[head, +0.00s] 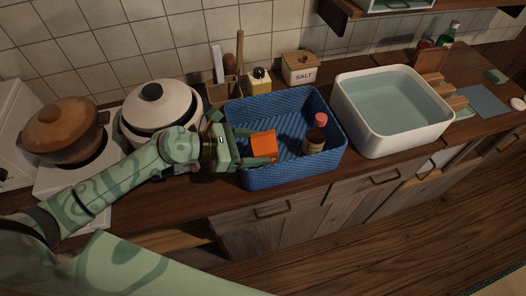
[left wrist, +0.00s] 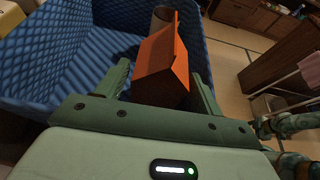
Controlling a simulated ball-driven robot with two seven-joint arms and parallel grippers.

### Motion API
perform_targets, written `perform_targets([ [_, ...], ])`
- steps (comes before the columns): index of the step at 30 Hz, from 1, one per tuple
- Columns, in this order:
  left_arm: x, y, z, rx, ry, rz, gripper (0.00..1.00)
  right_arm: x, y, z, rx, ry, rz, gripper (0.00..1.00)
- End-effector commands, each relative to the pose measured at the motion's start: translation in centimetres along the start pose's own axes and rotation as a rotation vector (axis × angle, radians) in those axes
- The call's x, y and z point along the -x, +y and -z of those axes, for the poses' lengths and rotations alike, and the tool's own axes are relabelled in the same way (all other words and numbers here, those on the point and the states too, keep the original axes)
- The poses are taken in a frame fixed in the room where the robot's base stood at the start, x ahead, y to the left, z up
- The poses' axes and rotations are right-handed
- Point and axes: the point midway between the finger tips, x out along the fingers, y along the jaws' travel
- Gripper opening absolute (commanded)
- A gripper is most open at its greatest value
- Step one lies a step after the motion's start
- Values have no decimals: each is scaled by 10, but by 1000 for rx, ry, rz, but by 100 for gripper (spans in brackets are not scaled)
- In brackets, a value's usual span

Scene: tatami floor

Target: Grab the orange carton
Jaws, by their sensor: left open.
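The orange carton (head: 264,144) stands in the left part of the blue woven basket (head: 335,160) on the counter. My left gripper (head: 256,147) reaches into the basket from the left and is open, with its fingers on either side of the carton. In the left wrist view the carton (left wrist: 164,62) stands tilted in the picture between the two open fingers (left wrist: 163,88). I cannot tell whether either finger touches it. The carton's lower part is hidden by the gripper. Parts of a green arm of mine show small at the right of the wrist view; its gripper is unclear.
A dark bottle (head: 314,141) and a red-capped bottle (head: 320,121) stand in the basket, right of the carton. A white water-filled basin (head: 440,130) is right of the basket. A white lidded pot (head: 160,106) stands left, near my forearm. A salt box (head: 300,68) is behind.

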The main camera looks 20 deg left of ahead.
Motion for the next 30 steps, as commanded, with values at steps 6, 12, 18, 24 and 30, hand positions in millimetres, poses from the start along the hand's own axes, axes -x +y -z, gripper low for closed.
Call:
perform_targets([
  [6, -9, 0, 0, 0, 1, 0, 67, 0, 0, 0, 0, 0, 0, 63],
  [12, -9, 0, 0, 0, 1, 0, 39, 0, 0, 0, 0, 0, 0, 63],
  [18, -8, 0, -2, -2, -2, -1, 15, 0, 0, 0, -1, 0, 0, 63],
  [24, -5, 0, -11, -5, -4, -1, 15, 4, 0, 1, 0, 3, -1, 63],
  [30, 12, 1, -51, -10, -5, -2, 15, 22, 2, 6, 0, 13, -4, 63],
])
